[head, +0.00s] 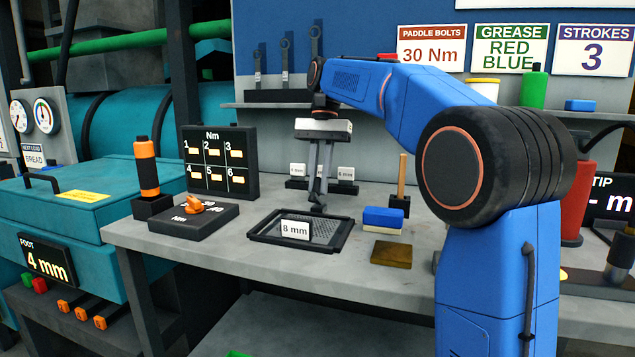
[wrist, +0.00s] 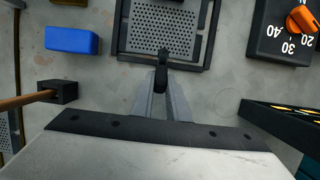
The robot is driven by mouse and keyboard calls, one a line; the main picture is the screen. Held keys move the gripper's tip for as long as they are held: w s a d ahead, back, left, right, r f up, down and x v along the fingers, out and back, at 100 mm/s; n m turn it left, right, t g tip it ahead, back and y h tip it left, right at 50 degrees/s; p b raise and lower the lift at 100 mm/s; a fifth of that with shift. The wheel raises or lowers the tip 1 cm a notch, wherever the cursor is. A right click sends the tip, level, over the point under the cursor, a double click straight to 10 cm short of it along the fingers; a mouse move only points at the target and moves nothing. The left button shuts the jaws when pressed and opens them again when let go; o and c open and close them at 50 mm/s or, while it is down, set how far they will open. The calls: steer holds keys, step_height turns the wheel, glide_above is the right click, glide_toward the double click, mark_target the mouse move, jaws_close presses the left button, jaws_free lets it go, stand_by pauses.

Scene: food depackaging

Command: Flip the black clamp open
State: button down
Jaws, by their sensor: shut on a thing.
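The black clamp (wrist: 162,66) is a small dark lever at the near edge of the black-framed tray in the wrist view. The tray (head: 268,240) lies flat on the bench in the head view, with a grey perforated plate (wrist: 160,28) inside it and a white "8 mm" card (head: 295,229) at its front. My gripper (head: 318,201) points down at the tray's back edge. Its fingers, also in the wrist view (wrist: 163,88), are shut on the clamp, which sticks out past the fingertips over the tray's frame. The fingers partly hide the clamp.
A dial box with an orange knob (head: 194,206) stands left of the tray. A blue brush-like block (head: 382,217) and a brown pad (head: 391,253) lie to the right. A wooden-handled tool (head: 402,176) stands in a black holder behind them. Small labelled blocks (head: 345,173) stand behind my gripper.

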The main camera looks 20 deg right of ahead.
stand_by(0.4)
steer(key=c, duration=1.7)
jaws_free()
steer(key=shift+s, duration=0.1)
